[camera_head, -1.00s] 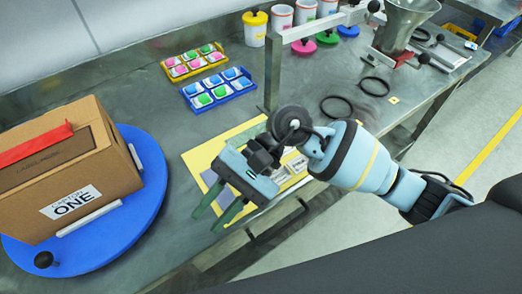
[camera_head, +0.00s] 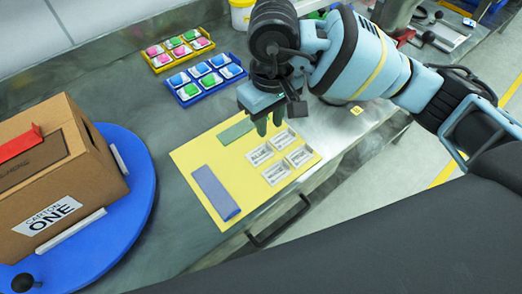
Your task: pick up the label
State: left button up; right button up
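Several small white labels with grey print lie in a two-by-two group on the right part of a yellow mat (camera_head: 243,205). They are the far label (camera_head: 284,140), the left label (camera_head: 259,154), the right label (camera_head: 300,157) and the near label (camera_head: 276,173). My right gripper (camera_head: 270,122) points down above the mat's far edge, just beyond the labels. Its green fingers look a little apart, with nothing seen between them. It does not appear to touch a label. My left gripper is out of view.
A blue-grey bar (camera_head: 215,193) and a flat green piece (camera_head: 236,131) lie on the mat. A carton (camera_head: 60,185) stands on a blue turntable (camera_head: 135,205) at left. Yellow (camera_head: 180,47) and blue (camera_head: 207,81) trays hold coloured items behind. The bench's front edge is close to the labels.

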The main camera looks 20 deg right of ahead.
aim_at(269, 144)
jog(key=shift+s+f+p, duration=0.15)
jog(key=shift+f+p, duration=0.2)
jog(key=shift+f, duration=2.9)
grip_shut()
